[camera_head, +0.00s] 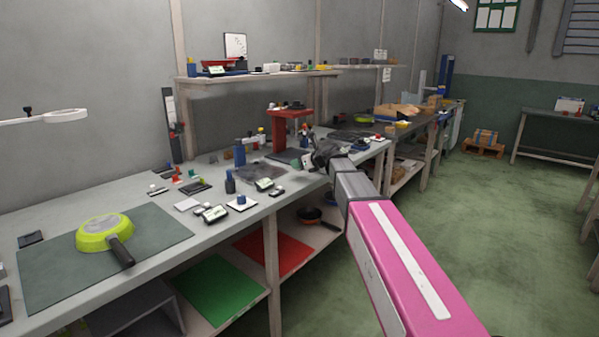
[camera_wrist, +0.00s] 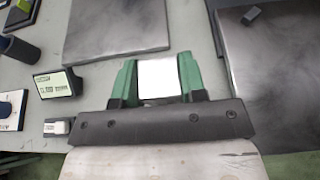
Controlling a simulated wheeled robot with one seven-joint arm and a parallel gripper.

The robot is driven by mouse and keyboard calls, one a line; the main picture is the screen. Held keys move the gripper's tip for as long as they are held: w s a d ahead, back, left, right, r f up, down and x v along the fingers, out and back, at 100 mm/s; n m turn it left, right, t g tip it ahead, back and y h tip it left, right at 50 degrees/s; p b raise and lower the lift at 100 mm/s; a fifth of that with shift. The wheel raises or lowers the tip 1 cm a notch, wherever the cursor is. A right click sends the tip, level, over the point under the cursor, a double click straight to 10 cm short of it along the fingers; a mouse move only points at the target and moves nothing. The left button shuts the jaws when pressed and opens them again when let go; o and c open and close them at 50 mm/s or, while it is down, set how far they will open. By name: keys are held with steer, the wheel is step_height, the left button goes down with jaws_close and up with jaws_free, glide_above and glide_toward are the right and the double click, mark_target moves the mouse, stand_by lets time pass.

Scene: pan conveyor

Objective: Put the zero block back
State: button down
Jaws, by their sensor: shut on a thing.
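My gripper (camera_wrist: 158,82) has green fingers and is shut on a white block (camera_wrist: 158,76), which I take to be the zero block; no marking on it is readable. In the head view my gripper (camera_head: 304,162) is over the workbench near its front edge, in front of the red stand (camera_head: 290,128). In the wrist view a grey plate (camera_wrist: 115,28) lies left of and beyond the fingers, and a larger dark plate (camera_wrist: 280,80) lies to the right. Whether the block touches the bench cannot be told.
A small display (camera_wrist: 56,84) and a small grey-white device (camera_wrist: 58,127) are left of my gripper. A blue cylinder on a white base (camera_head: 241,201) is further left on the bench. A green pan (camera_head: 104,232) lies on a dark mat (camera_head: 60,268) at far left.

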mark_target(299, 170)
steer(key=shift+f, duration=1.65)
steer(key=shift+f, duration=0.2)
steer(key=c, duration=0.7)
jaws_free()
steer(key=shift+r, duration=0.1)
